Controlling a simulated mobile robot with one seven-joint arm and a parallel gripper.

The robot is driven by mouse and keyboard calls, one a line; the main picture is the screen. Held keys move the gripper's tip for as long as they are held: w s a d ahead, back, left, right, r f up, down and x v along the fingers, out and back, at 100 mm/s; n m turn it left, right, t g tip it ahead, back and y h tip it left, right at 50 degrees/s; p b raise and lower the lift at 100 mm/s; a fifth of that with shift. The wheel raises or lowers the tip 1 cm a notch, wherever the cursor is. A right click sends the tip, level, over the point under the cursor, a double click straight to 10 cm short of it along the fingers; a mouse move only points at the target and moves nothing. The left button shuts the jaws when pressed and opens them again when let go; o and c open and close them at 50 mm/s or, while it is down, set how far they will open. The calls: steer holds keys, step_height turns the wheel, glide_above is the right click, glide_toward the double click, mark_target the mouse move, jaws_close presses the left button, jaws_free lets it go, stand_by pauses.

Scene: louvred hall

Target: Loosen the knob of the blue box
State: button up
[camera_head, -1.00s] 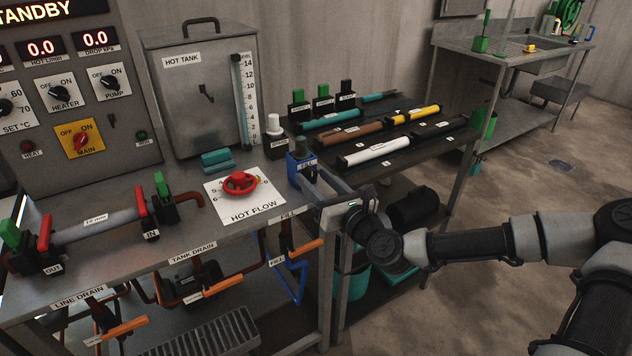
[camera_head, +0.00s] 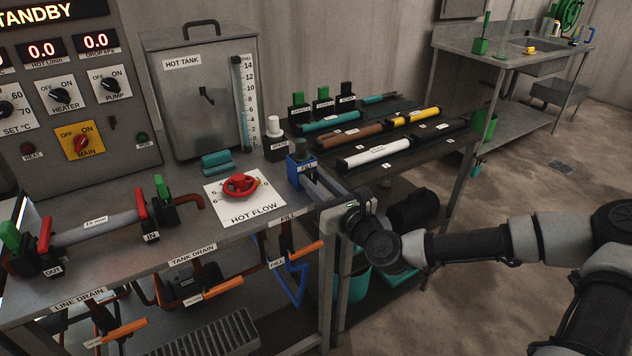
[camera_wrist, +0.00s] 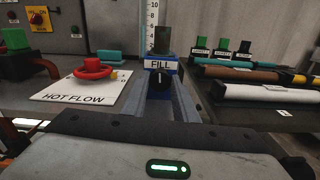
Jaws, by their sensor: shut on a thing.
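The blue box (camera_head: 295,180), labelled FILL, stands at the right end of the metal bench, with a dark green block on its top. It also shows in the wrist view (camera_wrist: 174,84), straight ahead. Its black knob (camera_wrist: 160,79) is on the face toward me, below the label, with a pale pointer mark. My gripper (camera_wrist: 163,92) reaches to that face, one finger on each side of the knob, and is shut on it. In the head view my gripper (camera_head: 315,183) comes in from the right and hides the knob.
A red HOT FLOW wheel (camera_head: 240,185) on a white plate is left of the box. A white-topped bottle (camera_head: 274,140) stands behind it. A dark rack (camera_head: 440,148) with labelled tubes is to the right. Orange-handled valves (camera_head: 216,288) hang below the bench edge.

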steer(key=n, duration=0.8)
steer(key=shift+n, duration=0.3)
steer(key=n, duration=0.4)
steer(key=shift+n, duration=0.3)
steer(key=n, duration=0.4)
steer(key=shift+f, duration=0.1)
steer(key=n+b, duration=0.1)
steer(key=n, duration=0.4)
steer(key=n+b, duration=0.1)
steer(key=n, duration=0.3)
steer(key=shift+f+n+b, duration=0.15)
steer(key=shift+n+b, duration=0.15)
steer(key=shift+b, duration=0.1)
steer(key=n+b, duration=0.2)
steer(key=n, duration=0.2)
steer(key=shift+n+b, duration=0.95)
steer(key=shift+n, duration=1.05)
